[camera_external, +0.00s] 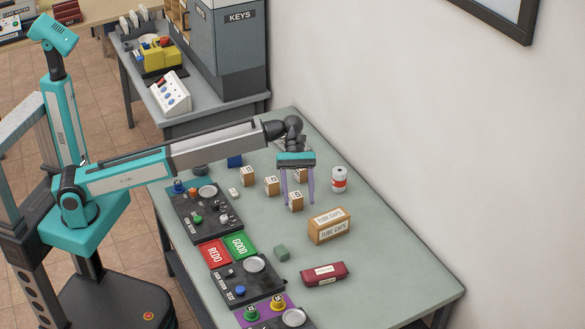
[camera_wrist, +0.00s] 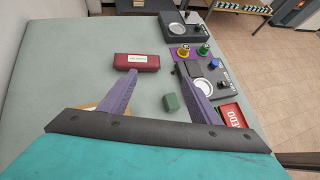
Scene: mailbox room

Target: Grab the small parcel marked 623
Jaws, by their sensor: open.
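Several small brown parcels with white labels stand on the table in the external view: one at the left (camera_external: 247,176), one in the middle (camera_external: 271,186), one in front (camera_external: 295,201) and one partly hidden behind my gripper. Their labels are too small to read, so I cannot tell which is marked 623. My gripper (camera_external: 298,200) is open, its purple fingers pointing down over the front parcel; I cannot tell the height gap. In the wrist view my gripper (camera_wrist: 157,70) has nothing visibly held between its fingers, and no small parcel is clearly seen.
A brown TUBE CAPS box (camera_external: 329,227), a dark red case (camera_external: 325,274), a green block (camera_external: 282,253) and a white-and-red can (camera_external: 339,179) stand nearby. Dark device panels (camera_external: 205,210) and the REDO (camera_external: 214,253) and GOOD (camera_external: 240,245) pads line the left edge. The right side is clear.

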